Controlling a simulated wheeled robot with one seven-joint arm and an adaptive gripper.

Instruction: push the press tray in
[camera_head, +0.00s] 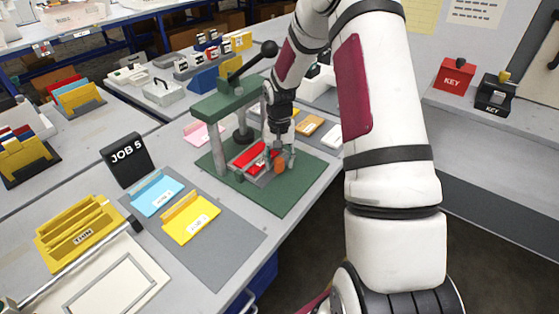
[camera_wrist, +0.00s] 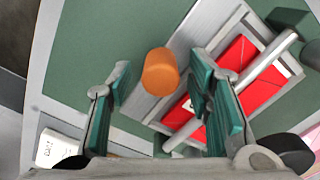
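The green hand press (camera_head: 212,104) stands on a green base plate on the table. Its grey press tray (camera_head: 266,180), holding a red piece (camera_head: 247,155), sits low in the press and appears partly out toward the near right side. In the wrist view the tray (camera_wrist: 219,31) and red piece (camera_wrist: 236,62) lie at the right, with a grey bar across them. An orange knob (camera_wrist: 161,72) shows at the tray's near side. My gripper (camera_head: 275,157) is low over the tray. In the wrist view its fingers (camera_wrist: 160,76) are apart, the knob showing between them; contact is unclear.
The press's black-knobbed lever (camera_head: 269,49) rises behind my gripper. Blue (camera_head: 154,194) and yellow (camera_head: 190,219) folders lie on a grey mat at the front, beside the black JOB 5 sign (camera_head: 127,160). The base plate's near right part is clear.

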